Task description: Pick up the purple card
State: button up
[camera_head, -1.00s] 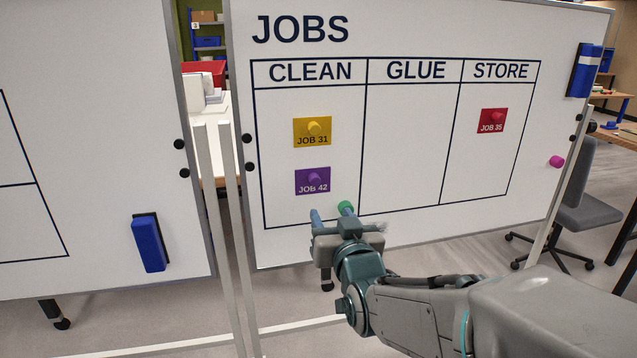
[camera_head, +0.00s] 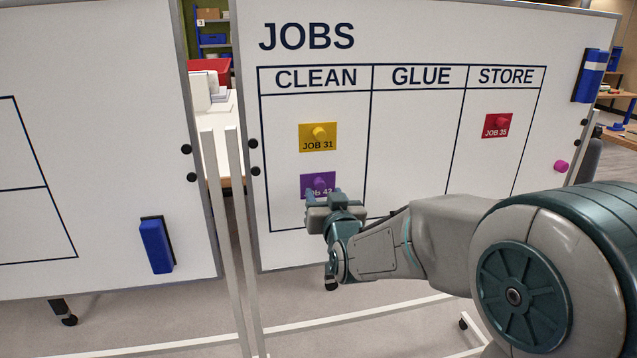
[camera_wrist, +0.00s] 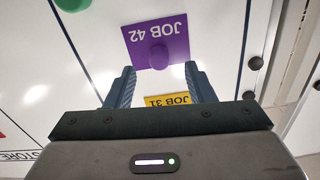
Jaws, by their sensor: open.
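The purple card (camera_head: 316,181), marked JOB 42, is on the whiteboard (camera_head: 415,150) in the CLEAN column, below the yellow JOB 31 card (camera_head: 318,139). A purple knob sticks out from its middle. My gripper (camera_head: 322,194) is in front of the card's lower part and hides some of it. In the wrist view the purple card (camera_wrist: 150,38) lies ahead of my open fingers (camera_wrist: 160,88), with its knob near the line between them. The knob is not gripped. The wrist view also shows the yellow card (camera_wrist: 168,100) between the fingers, farther down the picture.
The red JOB 35 card (camera_head: 497,126) is in the STORE column. A pink magnet (camera_head: 561,167) and a blue holder (camera_head: 591,75) are at the board's right. A second whiteboard (camera_head: 90,120) with a blue eraser (camera_head: 156,245) stands at left. The GLUE column is empty.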

aim_at(321, 186)
jog(key=shift+p+x, duration=0.35)
jog(key=shift+x, duration=1.3)
jog(key=c, duration=1.1)
jog(key=shift+o, duration=0.2)
jog(key=shift+r, duration=0.15)
